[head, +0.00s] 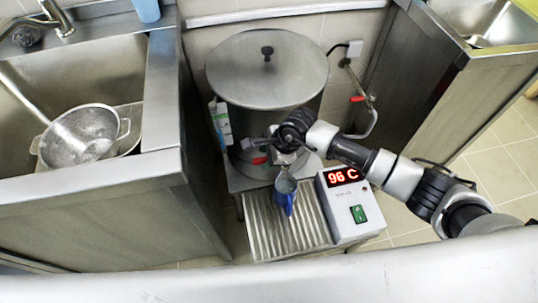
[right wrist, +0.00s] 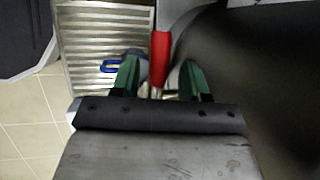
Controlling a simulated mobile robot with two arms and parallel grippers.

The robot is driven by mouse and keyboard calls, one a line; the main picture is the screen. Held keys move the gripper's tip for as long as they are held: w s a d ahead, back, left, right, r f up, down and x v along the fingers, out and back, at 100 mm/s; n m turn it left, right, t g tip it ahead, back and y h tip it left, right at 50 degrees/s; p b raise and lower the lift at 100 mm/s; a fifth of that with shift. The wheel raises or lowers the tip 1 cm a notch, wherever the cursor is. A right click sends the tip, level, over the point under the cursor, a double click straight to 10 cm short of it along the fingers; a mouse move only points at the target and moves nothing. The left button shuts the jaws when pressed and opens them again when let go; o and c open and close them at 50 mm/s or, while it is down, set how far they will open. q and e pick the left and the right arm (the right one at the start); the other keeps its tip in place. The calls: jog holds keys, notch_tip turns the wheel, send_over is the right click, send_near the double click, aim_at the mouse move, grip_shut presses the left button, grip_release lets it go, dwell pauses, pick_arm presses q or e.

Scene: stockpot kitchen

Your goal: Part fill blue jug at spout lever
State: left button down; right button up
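The blue jug (head: 286,186) stands on the ribbed drip tray below the front of the big lidded pot, its blue handle toward me. Part of its handle (right wrist: 110,67) also shows in the right wrist view, beside a finger. The red spout lever (right wrist: 160,58) lies between the two green fingers of my right gripper (right wrist: 158,80), with gaps on both sides. The gripper is open. In the head view the right hand (head: 285,158) is above the jug at the pot's front and hides most of the spout. The jug's fill level cannot be made out. My left gripper is not in view.
The pot (head: 267,75) stands behind the ribbed drip tray (head: 262,228). A white box reading 96 C (head: 345,205) is right of the tray. A pipe with a red handle (head: 357,99) is behind my right arm. A sink with a colander (head: 82,135) is left.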

jog(key=shift+d+r, duration=0.1)
jog(key=shift+r, duration=0.2)
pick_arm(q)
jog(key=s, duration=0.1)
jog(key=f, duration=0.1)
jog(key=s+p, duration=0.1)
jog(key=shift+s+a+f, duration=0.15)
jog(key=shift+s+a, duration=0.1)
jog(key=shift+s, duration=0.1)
pick_arm(e)
jog(key=v, duration=1)
jog(key=shift+s+r, duration=0.1)
